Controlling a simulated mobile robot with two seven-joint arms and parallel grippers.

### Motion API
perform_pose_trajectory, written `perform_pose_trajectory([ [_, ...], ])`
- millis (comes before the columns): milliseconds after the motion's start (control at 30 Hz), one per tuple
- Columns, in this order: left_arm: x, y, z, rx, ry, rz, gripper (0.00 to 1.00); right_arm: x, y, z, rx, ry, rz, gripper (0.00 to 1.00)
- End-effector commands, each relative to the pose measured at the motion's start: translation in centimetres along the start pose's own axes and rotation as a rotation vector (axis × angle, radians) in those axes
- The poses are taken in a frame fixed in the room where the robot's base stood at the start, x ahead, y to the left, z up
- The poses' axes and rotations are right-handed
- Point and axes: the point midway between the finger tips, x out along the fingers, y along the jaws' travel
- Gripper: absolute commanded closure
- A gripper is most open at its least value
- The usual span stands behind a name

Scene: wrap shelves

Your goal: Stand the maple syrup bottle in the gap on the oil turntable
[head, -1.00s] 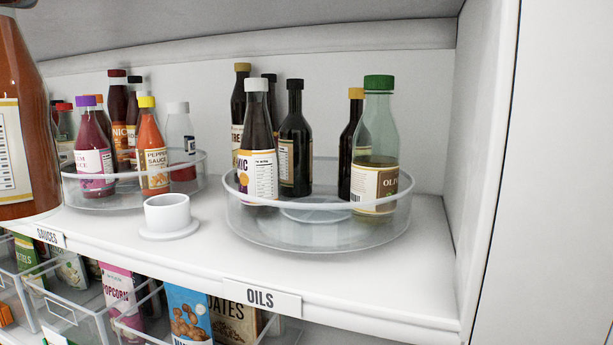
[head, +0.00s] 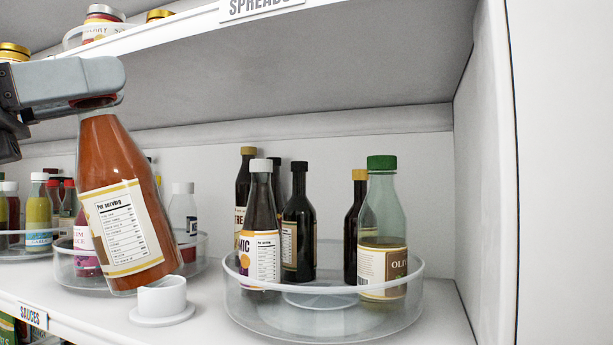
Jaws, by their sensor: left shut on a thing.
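The maple syrup bottle (head: 123,225), amber-brown with a white and gold nutrition label, hangs at the left, tilted, its base toward the lower right. My left gripper (head: 98,100) is shut on its neck and hides its cap. The oil turntable (head: 325,325), a clear round tray with a raised rim, stands on the shelf to the right, apart from the bottle. A gap (head: 318,299) shows at its front, between a white-capped dark bottle (head: 261,230) and a green-capped olive oil bottle (head: 382,230). My right gripper is not in view.
A white cup on a round base (head: 162,300) stands between the held bottle and the oil turntable. The sauce turntable (head: 200,258) is behind the held bottle. A shelf with spreads (head: 190,25) runs overhead, and a side wall (head: 482,200) closes the right.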

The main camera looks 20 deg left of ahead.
Motion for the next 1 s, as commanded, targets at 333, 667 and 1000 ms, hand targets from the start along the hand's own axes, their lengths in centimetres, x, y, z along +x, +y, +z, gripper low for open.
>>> perform_pose_trajectory([
  [333,5.1,-0.3,-1.2,0.002,-0.002,-0.009,1.00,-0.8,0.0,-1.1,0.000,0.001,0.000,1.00],
  [667,10.9,-0.2,-3.1,0.001,-0.002,-0.006,1.00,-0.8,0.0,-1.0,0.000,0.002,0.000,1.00],
  [1000,14.4,-0.1,-4.2,0.001,-0.002,-0.004,1.00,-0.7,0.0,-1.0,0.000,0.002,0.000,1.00],
])
